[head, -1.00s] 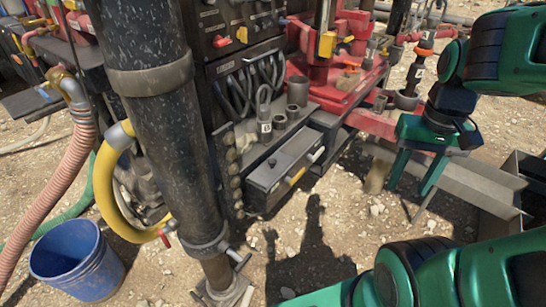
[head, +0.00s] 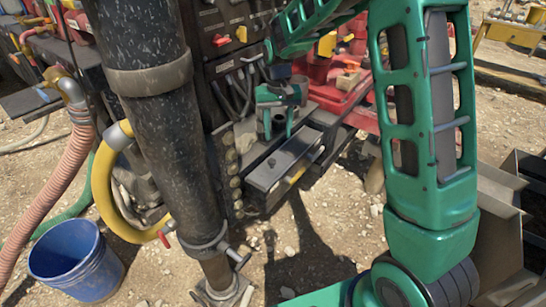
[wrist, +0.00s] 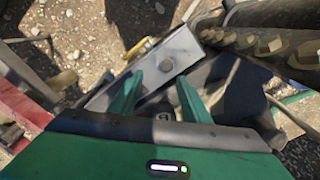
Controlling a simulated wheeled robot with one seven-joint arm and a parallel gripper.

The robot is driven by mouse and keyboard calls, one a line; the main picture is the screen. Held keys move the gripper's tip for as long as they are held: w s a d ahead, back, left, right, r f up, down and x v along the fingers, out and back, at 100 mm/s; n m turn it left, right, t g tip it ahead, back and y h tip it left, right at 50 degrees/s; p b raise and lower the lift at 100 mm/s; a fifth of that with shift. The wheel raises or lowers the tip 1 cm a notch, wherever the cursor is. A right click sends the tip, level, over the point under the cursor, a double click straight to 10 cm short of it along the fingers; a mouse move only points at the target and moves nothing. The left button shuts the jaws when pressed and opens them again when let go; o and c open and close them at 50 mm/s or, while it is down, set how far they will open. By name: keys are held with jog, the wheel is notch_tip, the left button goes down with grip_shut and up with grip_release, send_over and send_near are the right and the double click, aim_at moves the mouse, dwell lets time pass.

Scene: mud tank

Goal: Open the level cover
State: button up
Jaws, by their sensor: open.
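My gripper (head: 279,130) is open and points down above the ledge at the front of the black machine panel. In the wrist view its two green fingers (wrist: 159,82) are spread, with nothing clasped between them. A long grey metal box with a flat lid (head: 287,157) sticks out just in front of the gripper. The lid also shows in the wrist view (wrist: 150,60), beyond the fingertips, with a round knob on it. I cannot tell for sure which part is the level cover. A small dark round part with a pale tag (wrist: 163,117) lies between the finger bases.
A thick dark column (head: 150,110) stands left of the box. A row of round studs (head: 234,175) runs beside it. A blue bucket (head: 75,262) stands at the lower left. Open gravel lies in front.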

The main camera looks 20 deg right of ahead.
aim_at(272, 160)
jog(key=f, duration=0.4)
jog(key=w+a+f, duration=0.1)
jog(key=f, duration=0.7)
jog(key=shift+w+a, duration=0.2)
jog(key=shift+a, duration=0.1)
jog(key=shift+c, duration=0.6)
